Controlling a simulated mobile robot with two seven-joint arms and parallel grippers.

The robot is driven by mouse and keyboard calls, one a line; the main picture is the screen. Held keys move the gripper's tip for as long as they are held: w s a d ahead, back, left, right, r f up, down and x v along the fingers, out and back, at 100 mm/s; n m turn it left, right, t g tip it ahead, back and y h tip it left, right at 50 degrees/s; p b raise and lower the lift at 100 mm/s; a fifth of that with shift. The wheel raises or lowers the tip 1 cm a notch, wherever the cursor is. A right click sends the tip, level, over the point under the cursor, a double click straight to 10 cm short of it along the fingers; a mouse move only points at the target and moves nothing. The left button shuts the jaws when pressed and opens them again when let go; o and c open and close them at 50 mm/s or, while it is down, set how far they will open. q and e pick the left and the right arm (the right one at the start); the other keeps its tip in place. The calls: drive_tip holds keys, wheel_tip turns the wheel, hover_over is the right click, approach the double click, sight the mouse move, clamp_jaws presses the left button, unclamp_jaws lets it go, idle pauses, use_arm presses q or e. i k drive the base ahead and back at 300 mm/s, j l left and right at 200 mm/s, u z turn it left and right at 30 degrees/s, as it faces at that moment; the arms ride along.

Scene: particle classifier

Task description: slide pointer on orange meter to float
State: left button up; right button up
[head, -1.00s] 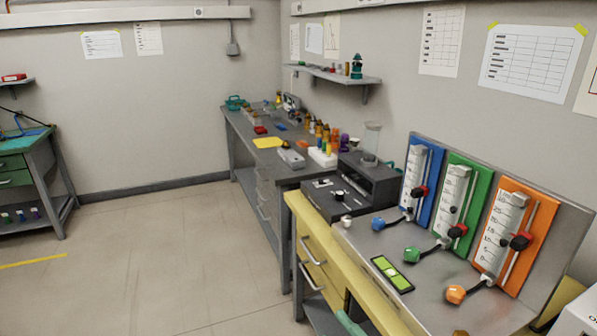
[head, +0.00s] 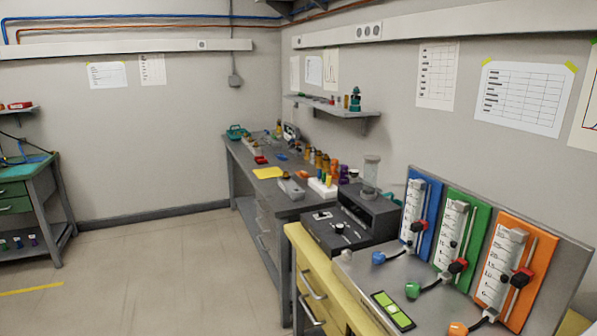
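The orange meter (head: 541,243) is the rightmost of three coloured meters on the grey slanted panel at the right of the head view. It has a white scale tube (head: 497,262). An orange knob (head: 458,329) on a cable lies at the lower edge. Neither gripper is in view.
The green meter (head: 477,238) and blue meter (head: 433,207) stand left of the orange one. A green-lit level (head: 393,311) lies on the metal top. A dark device (head: 350,225) and a cluttered grey bench (head: 290,200) are farther back. The floor (head: 150,270) at left is clear.

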sight(521, 278)
drive_tip(key=z, duration=1.25)
